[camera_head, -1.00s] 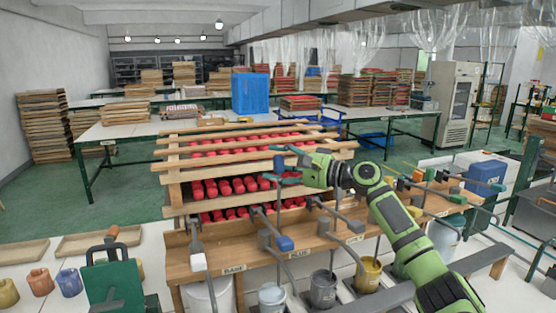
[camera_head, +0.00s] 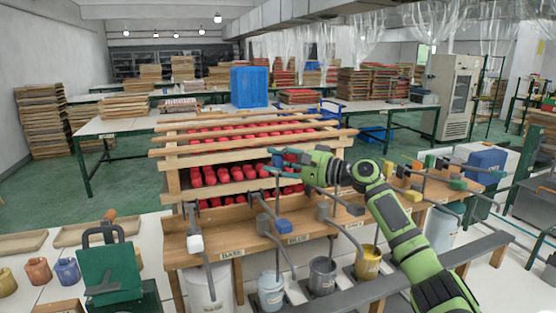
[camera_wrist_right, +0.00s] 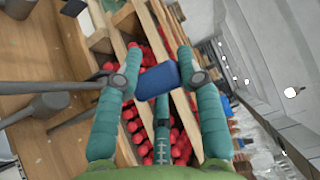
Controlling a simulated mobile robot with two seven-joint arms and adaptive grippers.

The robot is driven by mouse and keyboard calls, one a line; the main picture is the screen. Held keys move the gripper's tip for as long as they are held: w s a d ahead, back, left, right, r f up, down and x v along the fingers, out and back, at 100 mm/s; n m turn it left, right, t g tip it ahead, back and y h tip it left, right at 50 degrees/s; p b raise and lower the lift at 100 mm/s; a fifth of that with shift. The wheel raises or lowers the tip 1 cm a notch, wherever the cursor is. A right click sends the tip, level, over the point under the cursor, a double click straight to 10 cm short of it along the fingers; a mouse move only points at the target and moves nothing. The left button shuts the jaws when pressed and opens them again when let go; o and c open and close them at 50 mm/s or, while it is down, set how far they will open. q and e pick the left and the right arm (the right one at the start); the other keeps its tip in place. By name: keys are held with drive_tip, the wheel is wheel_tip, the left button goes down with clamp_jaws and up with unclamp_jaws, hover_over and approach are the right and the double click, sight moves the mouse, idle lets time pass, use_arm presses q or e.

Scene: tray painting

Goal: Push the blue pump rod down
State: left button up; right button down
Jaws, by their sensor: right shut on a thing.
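My right gripper (camera_head: 288,157) reaches in from the right above the pump bench, fingers pointing left in the head view. In the right wrist view its two teal fingers (camera_wrist_right: 158,66) are on either side of a blue block (camera_wrist_right: 158,80), and it is shut on that block. In the head view a blue pump handle (camera_head: 284,227) is on a grey rod at the front of the bench, beside the BLUE label and below the gripper. I cannot tell if the block in the wrist view is this handle. My left gripper is not in view.
The wooden bench (camera_head: 254,247) carries other pumps with white (camera_head: 195,243), green (camera_head: 458,184) and other handles. Buckets (camera_head: 323,279) stand below its front edge. A wooden rack (camera_head: 205,149) of red cups stands behind. A green tool stand (camera_head: 108,268) is at front left.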

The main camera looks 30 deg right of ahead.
drive_tip(key=shift+f, duration=0.1)
drive_tip(key=c, duration=0.7)
unclamp_jaws()
drive_tip(key=shift+w, duration=0.1)
drive_tip(key=v, duration=1.2)
